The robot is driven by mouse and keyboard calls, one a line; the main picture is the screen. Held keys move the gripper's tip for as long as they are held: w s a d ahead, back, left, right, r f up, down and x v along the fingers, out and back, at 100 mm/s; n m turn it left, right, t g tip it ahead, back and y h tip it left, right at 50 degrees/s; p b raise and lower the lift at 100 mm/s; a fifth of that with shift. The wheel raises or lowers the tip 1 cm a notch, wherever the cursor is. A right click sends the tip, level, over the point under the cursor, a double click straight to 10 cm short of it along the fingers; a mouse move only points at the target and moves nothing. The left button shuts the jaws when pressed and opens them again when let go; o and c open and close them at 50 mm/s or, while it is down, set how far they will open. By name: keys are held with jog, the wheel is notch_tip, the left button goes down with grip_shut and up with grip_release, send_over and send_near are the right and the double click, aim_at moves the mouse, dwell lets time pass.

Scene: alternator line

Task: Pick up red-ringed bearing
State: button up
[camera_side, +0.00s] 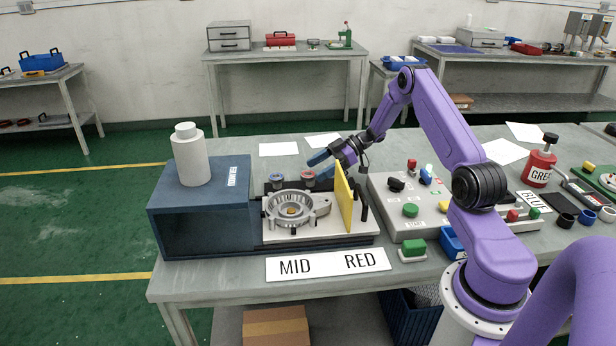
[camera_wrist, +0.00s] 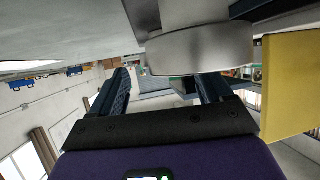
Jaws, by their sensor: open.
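In the side view, a small bearing with a reddish ring (camera_side: 308,176) sits in a dark rack behind the grey alternator housing (camera_side: 288,209). A second small bearing (camera_side: 277,180) sits to its left; its ring colour is hard to tell. My gripper (camera_side: 316,160) is just above and behind the right-hand bearing, with its blue fingers pointing left. In the wrist view my gripper (camera_wrist: 165,88) is open, its two fingers apart. A large grey rounded part (camera_wrist: 200,50) fills the upper middle close to the fingers; I cannot tell which part it is. Neither bearing is clearly between the fingers.
An upright yellow plate (camera_side: 343,199) stands right beside the rack and my gripper; it also shows in the wrist view (camera_wrist: 289,88). A blue feeder box (camera_side: 205,224) with a white cylinder (camera_side: 190,155) stands left. A control panel (camera_side: 445,212) is right. A "MID RED" card (camera_side: 328,264) lies in front.

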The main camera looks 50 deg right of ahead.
jog(key=shift+x, duration=0.95)
jog(key=c, duration=1.2)
